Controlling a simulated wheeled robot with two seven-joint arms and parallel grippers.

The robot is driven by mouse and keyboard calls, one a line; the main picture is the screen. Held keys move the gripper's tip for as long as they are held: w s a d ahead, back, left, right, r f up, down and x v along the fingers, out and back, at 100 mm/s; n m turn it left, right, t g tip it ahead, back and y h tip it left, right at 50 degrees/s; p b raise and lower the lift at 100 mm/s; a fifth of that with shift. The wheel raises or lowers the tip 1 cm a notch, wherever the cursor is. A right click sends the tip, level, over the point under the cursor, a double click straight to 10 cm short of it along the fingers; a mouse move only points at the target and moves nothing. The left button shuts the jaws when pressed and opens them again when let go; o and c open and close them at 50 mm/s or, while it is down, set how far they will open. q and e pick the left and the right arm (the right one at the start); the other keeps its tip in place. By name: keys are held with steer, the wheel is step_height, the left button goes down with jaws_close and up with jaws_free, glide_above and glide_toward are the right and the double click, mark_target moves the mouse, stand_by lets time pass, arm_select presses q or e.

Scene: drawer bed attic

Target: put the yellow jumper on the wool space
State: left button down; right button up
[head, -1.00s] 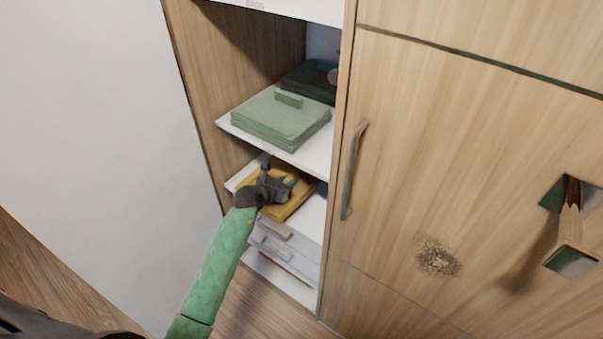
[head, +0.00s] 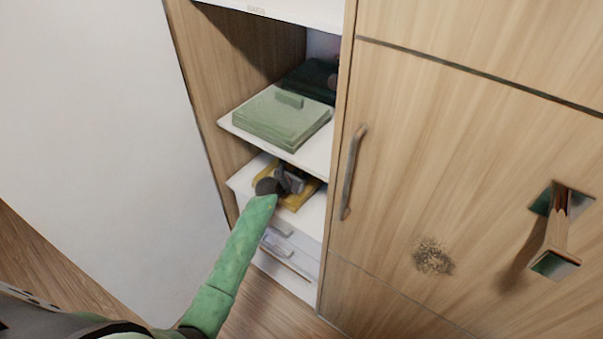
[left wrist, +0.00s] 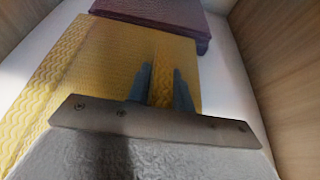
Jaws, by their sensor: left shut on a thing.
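The yellow jumper (head: 299,204) is a flat folded stack on the white lower shelf (head: 245,181) of the open cabinet section. It lies under the shelf with the green folded stack. My left gripper (head: 294,178) reaches into this space and partly hides the jumper. In the left wrist view the yellow jumper (left wrist: 95,75) has a wavy knit pattern, and my left gripper (left wrist: 162,85) is shut on a part of it. A dark purple folded item (left wrist: 160,12) lies behind it there. I cannot read any label marking a wool space. My right gripper is not in view.
A green folded stack (head: 280,118) and a darker green one (head: 312,80) sit on the shelf above. White drawers (head: 280,248) are below. A closed wooden door (head: 450,150) with a metal handle (head: 352,172) stands to the right. Wooden walls flank the shelf closely.

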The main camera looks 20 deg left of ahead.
arm_select(q)
steer(key=c, duration=1.3)
jaws_free()
steer(key=shift+f, duration=0.1)
steer(key=shift+o, duration=0.2)
